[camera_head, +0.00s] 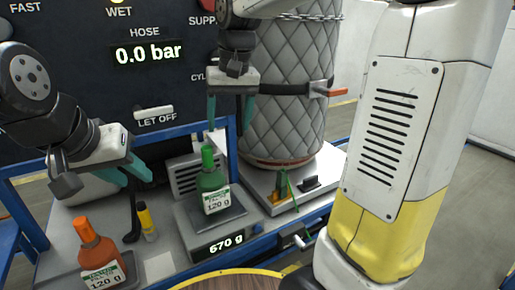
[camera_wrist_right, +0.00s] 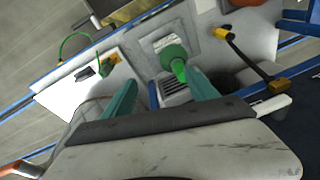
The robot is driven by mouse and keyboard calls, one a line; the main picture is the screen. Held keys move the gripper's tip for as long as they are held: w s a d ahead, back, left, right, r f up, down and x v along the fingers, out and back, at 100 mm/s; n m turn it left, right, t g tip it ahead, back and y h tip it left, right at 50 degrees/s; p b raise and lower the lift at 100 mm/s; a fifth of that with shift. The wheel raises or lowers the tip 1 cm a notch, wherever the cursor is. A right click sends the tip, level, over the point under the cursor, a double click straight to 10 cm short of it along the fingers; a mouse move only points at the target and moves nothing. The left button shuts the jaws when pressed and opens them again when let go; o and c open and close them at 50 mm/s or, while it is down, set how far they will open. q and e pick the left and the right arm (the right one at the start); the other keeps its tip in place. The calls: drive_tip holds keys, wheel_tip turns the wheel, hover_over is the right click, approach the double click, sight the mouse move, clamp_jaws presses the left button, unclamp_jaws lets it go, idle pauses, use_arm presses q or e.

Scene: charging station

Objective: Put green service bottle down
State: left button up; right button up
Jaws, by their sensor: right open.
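The green service bottle (camera_head: 213,190), with a white "120 g" label, stands upright on the plate of a scale (camera_head: 187,229) whose display reads 670 g. In the right wrist view the bottle (camera_wrist_right: 173,57) shows beyond the fingertips, between their lines. My right gripper (camera_head: 228,122) is open and empty, above and slightly behind the bottle, clear of its cap; its spread teal fingers (camera_wrist_right: 162,92) show in the wrist view. My left gripper (camera_head: 134,175) hangs at the left, its teal fingers apart with nothing between them.
An orange bottle (camera_head: 100,257) labelled "120 g" stands at the front left. A large quilted cylinder (camera_head: 284,105) stands behind right. The dark panel (camera_head: 100,60) reads 0.0 bar.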

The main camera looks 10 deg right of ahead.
drive_tip(key=s+d+f+t+y, duration=0.1)
drive_tip(key=s+d+t, duration=0.3)
drive_tip(key=s+d, duration=0.4)
drive_tip(key=s+f, duration=0.1)
drive_tip(key=s, duration=0.6)
drive_tip(key=shift+f+m+t, duration=0.2)
drive_tip(key=shift+m+t, duration=0.1)
drive_tip(key=shift+o, duration=0.5)
idle(2.0)
